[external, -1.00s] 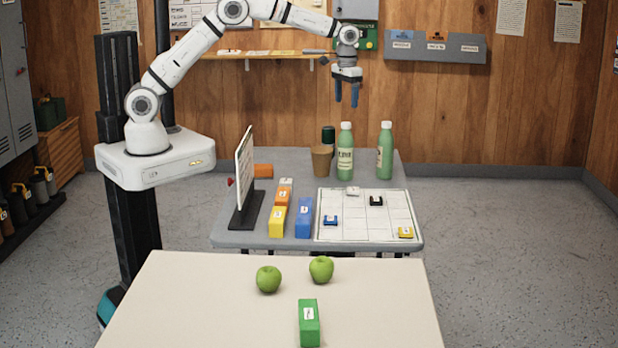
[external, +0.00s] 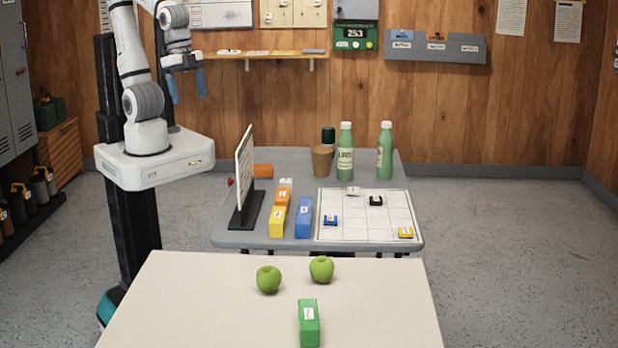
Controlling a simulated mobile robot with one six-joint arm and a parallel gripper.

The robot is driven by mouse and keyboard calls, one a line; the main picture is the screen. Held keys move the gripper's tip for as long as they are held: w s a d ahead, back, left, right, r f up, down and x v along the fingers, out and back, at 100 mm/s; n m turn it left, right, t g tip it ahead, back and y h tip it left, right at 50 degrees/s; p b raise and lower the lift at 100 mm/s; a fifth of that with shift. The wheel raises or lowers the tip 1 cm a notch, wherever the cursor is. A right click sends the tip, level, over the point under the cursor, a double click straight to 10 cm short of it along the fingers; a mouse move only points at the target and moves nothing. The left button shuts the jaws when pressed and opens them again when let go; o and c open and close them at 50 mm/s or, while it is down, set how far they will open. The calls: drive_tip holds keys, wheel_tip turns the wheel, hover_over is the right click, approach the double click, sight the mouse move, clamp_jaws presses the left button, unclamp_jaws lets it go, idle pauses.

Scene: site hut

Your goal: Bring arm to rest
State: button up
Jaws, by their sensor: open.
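My gripper (external: 188,88) has blue fingers that point down and stand apart, with nothing between them. It hangs high at the left, close to my column and above my white base. My arm is folded back, with its upper links running out of the top of the picture. The gripper is well left of and above the grey table (external: 380,176) and touches nothing there.
The grey table bears a gridded board (external: 365,232), two green bottles (external: 345,160), a brown cup (external: 322,162), a standing panel (external: 245,172) and coloured blocks (external: 303,218). The pale front table (external: 200,300) holds two apples (external: 268,279) and a green block (external: 309,325).

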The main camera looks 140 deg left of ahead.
drive_tip(key=s, duration=0.1)
drive_tip(key=s+d+f, duration=0.1)
drive_tip(key=s+d+m, duration=0.1)
drive_tip(key=shift+f, duration=0.3)
